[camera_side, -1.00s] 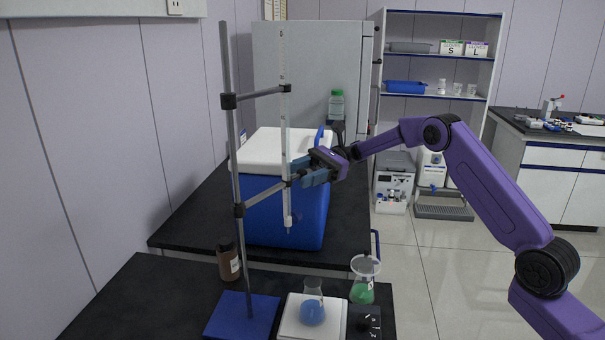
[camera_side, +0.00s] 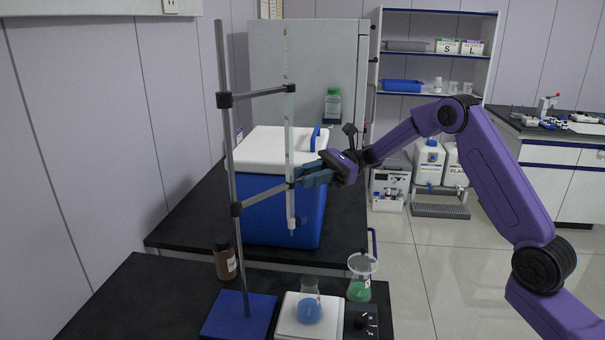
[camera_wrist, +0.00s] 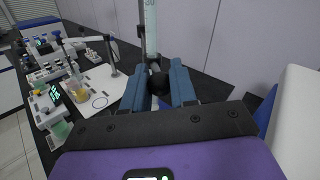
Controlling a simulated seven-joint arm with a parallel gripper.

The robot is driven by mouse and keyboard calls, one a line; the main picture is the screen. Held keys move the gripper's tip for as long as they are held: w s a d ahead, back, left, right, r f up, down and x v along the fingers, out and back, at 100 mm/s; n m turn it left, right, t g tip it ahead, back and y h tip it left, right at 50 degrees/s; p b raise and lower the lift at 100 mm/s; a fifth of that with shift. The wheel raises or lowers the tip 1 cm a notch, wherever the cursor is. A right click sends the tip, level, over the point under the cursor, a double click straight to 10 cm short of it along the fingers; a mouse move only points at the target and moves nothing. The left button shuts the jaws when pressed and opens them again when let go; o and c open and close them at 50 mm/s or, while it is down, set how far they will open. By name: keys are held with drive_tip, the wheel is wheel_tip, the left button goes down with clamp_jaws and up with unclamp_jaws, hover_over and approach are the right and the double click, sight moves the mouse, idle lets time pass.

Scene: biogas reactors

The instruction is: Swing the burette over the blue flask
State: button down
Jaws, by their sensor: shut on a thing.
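The burette (camera_side: 290,120) is a clear upright tube held by two clamp arms on a tall grey stand (camera_side: 229,150) with a blue base. The blue flask (camera_side: 309,311), a conical glass with blue liquid, stands on a white-topped plate (camera_side: 293,329). The burette's tip hangs well above the flask's height, a little left of it in the side view. My gripper (camera_side: 303,176) is at the lower clamp's outer end. In the wrist view its fingers (camera_wrist: 159,88) close around a dark round clamp end (camera_wrist: 158,82), with the burette (camera_wrist: 150,28) just beyond. The exact contact is partly hidden.
A flask with green liquid (camera_side: 359,290) stands right of the blue flask, near a black knobbed control (camera_side: 362,320). A brown bottle (camera_side: 225,262) stands behind the stand base. A blue and white cooler (camera_side: 255,160) is behind the burette.

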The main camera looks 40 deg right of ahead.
drive_tip(key=s+a+m+t+h, duration=0.1)
drive_tip(key=s+m+t+h, duration=0.2)
drive_tip(key=s+m+t, duration=0.3)
drive_tip(key=shift+s+t, duration=1.5)
drive_tip(key=shift+s, duration=0.6)
drive_tip(key=c, duration=0.9)
unclamp_jaws()
drive_tip(key=shift+a, duration=0.1)
drive_tip(key=shift+c, duration=0.2)
drive_tip(key=v, duration=1.2)
